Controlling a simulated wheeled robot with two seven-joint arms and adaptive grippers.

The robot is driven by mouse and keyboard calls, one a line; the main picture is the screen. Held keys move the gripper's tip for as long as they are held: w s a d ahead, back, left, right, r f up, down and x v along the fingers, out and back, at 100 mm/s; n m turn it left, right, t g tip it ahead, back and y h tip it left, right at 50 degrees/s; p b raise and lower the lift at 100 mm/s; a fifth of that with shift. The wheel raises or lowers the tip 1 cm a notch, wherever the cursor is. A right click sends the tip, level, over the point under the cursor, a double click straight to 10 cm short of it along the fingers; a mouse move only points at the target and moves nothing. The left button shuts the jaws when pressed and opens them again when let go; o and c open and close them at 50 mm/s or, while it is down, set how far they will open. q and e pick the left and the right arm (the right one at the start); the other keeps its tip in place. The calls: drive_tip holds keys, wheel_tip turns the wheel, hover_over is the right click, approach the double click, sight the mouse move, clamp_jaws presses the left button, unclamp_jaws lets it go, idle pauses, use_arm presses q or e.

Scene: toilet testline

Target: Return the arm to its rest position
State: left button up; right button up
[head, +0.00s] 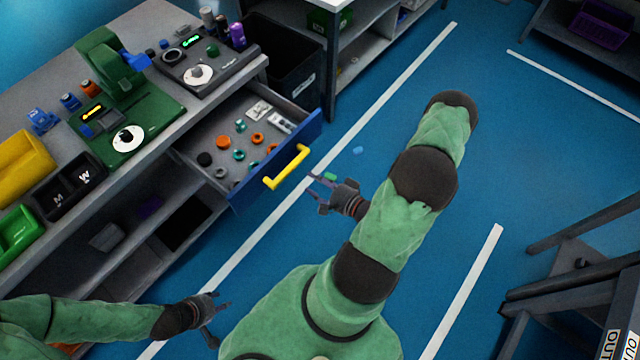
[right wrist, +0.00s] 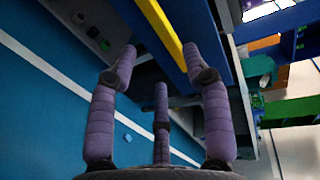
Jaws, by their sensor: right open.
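My right arm, in a green sleeve, reaches across the middle of the head view. Its gripper (head: 322,192) is open and empty, in front of the yellow handle (head: 287,167) and apart from it. In the right wrist view the purple fingers of the right gripper (right wrist: 165,85) are spread with nothing between them. The yellow handle (right wrist: 164,34) lies beyond them. My left gripper (head: 222,318) is at the lower left of the head view, with its fingers spread and empty, over the floor beside the workbench.
The blue-fronted drawer (head: 312,131) stands pulled out from the workbench (head: 40,85), with several small parts inside. A black bin (head: 290,75) stands beyond it. A dark metal frame (head: 575,285) is at the right. Blue floor (head: 500,150) is clear between them.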

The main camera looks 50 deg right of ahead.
drive_tip(key=shift+s+r, duration=0.1)
drive_tip(key=shift+s, duration=0.5)
drive_tip(key=w+a+f+n+g+y, duration=0.2)
drive_tip(key=w+a+f+n+g, duration=0.15)
drive_tip(key=a+f, duration=0.2)
drive_tip(key=w+a+f+n+g+y, duration=0.1)
drive_tip(key=w+a+f+n+g, duration=0.3)
drive_tip(key=a, duration=0.3)
drive_tip(key=s+a+f+n+g, duration=0.1)
drive_tip(key=s+a+n+g, duration=0.6)
drive_tip(key=a, duration=0.5)
drive_tip(key=shift+s+a+g, duration=0.15)
drive_tip(key=shift+s+g, duration=0.2)
drive_tip(key=shift+s, duration=0.45)
